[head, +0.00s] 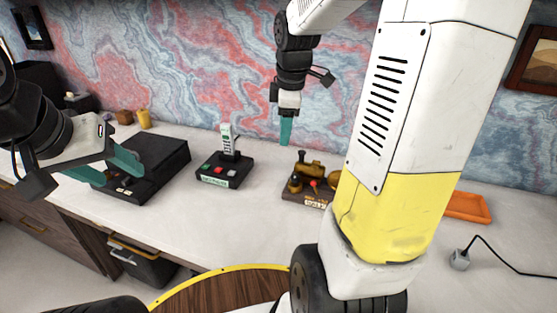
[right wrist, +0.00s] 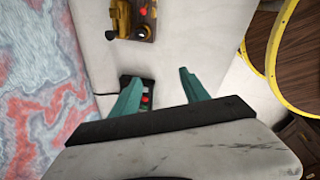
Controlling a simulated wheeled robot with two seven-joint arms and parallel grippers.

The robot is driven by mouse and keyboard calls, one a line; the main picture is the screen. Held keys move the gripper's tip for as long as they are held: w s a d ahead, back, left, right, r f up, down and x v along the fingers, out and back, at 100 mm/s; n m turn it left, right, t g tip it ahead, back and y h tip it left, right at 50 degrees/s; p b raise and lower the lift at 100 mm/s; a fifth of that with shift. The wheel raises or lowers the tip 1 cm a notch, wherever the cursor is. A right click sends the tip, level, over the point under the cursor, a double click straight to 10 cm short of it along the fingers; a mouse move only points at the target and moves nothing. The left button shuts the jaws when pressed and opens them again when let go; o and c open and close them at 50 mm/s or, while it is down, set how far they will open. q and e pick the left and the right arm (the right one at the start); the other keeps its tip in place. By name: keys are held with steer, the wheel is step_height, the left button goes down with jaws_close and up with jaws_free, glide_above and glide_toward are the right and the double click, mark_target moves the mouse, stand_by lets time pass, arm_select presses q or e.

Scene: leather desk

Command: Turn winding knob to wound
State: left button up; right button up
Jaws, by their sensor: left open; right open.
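A brass-coloured device on a dark base with a small label (head: 308,189) stands on the white desk, partly hidden behind my right arm. A red round part sits on its front. It also shows at the top of the right wrist view (right wrist: 132,18). I cannot tell which of its parts is the winding knob, or its setting. My right gripper (head: 286,130) is raised above and left of the device in the head view; its open, empty fingers show in the right wrist view (right wrist: 162,88). My left gripper (head: 118,165) is open and empty near a black box, away from the device.
A black control box with coloured buttons (head: 222,172) stands left of the device; it also shows between my right fingers (right wrist: 147,100). A large black box (head: 160,165) is farther left. An orange tray (head: 467,207) and a corded grey plug (head: 460,259) lie right. The front desk is clear.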

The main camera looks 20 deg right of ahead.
steer(key=w+d+f+n+g, duration=0.1)
steer(key=w+d+f+n, duration=0.2)
steer(key=w+f+n, duration=0.25)
steer(key=n+g, duration=0.2)
steer(key=n, duration=0.3)
glide_toward(295, 176)
steer(key=shift+s, duration=0.25)
steer(key=shift+w+f+n, duration=0.1)
steer(key=shift+f+n, duration=0.25)
steer(key=shift+f, duration=0.4)
step_height(295, 176, down, 7)
steer(key=shift+c, duration=0.2)
jaws_close()
